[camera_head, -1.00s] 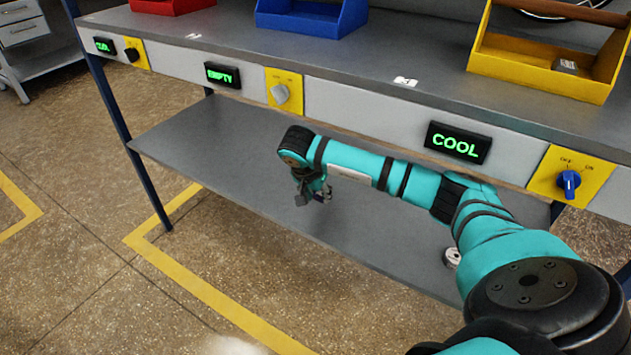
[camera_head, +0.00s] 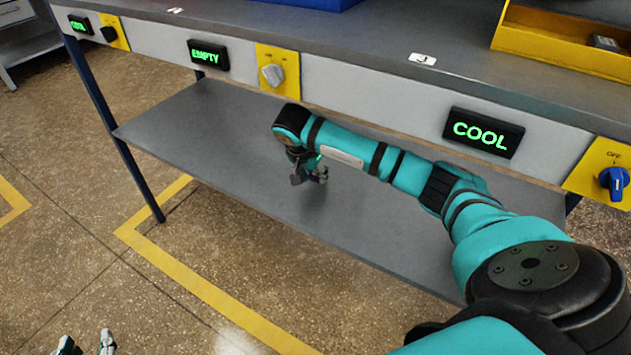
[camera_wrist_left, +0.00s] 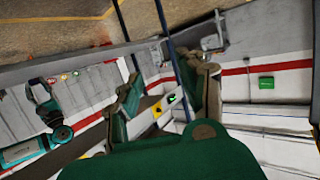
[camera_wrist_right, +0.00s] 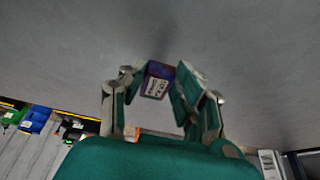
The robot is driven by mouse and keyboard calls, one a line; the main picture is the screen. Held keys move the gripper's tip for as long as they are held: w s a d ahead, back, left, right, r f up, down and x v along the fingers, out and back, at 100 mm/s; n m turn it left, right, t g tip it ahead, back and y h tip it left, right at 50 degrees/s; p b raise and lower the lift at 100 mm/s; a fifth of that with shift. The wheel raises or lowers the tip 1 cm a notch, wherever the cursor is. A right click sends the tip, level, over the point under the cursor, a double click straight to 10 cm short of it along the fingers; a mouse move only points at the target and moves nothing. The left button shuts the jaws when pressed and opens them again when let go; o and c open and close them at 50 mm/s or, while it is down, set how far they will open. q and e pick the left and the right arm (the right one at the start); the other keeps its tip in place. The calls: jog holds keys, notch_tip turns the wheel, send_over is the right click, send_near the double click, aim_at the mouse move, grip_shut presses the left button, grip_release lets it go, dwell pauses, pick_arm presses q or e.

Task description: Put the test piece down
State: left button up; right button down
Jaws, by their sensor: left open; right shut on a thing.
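The test piece (camera_wrist_right: 156,84) is a small purple block with a white printed label, seen in the right wrist view between the fingertips of my right gripper (camera_wrist_right: 160,80). The grey shelf surface lies just beyond it. I cannot tell whether the piece touches the shelf. In the head view my right gripper (camera_head: 310,178) hangs low over the lower shelf (camera_head: 215,150); the piece is too small to make out there. My left gripper (camera_head: 86,346) is at the bottom left corner of the head view, away from the bench. Its fingers stand apart and empty in the left wrist view (camera_wrist_left: 170,85).
Above the shelf, the bench front carries a display reading COOL (camera_head: 481,132), another reading EMPTY (camera_head: 208,55), and yellow switch plates with a grey knob (camera_head: 273,74) and a blue knob (camera_head: 614,183). A yellow tray (camera_head: 560,40) stands on the bench top. The shelf's left part is clear.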

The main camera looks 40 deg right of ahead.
notch_tip(320, 180, down, 2)
jog(key=shift+b, duration=0.8)
pick_arm(q)
notch_tip(320, 180, up, 8)
jog(key=w+d+t+h, duration=0.1)
jog(key=d+t, duration=0.1)
jog(key=t, duration=0.3)
jog(key=shift+w+r+h, duration=0.15)
jog(key=shift+r+h, duration=0.1)
jog(key=shift+h, duration=0.15)
jog(key=shift+d+t, duration=0.1)
jog(key=shift+t, duration=0.2)
pick_arm(e)
jog(key=shift+f, duration=0.1)
jog(key=c, duration=1)
grip_release()
pick_arm(q)
jog(key=shift+r, duration=0.1)
pick_arm(e)
jog(key=shift+o, duration=0.2)
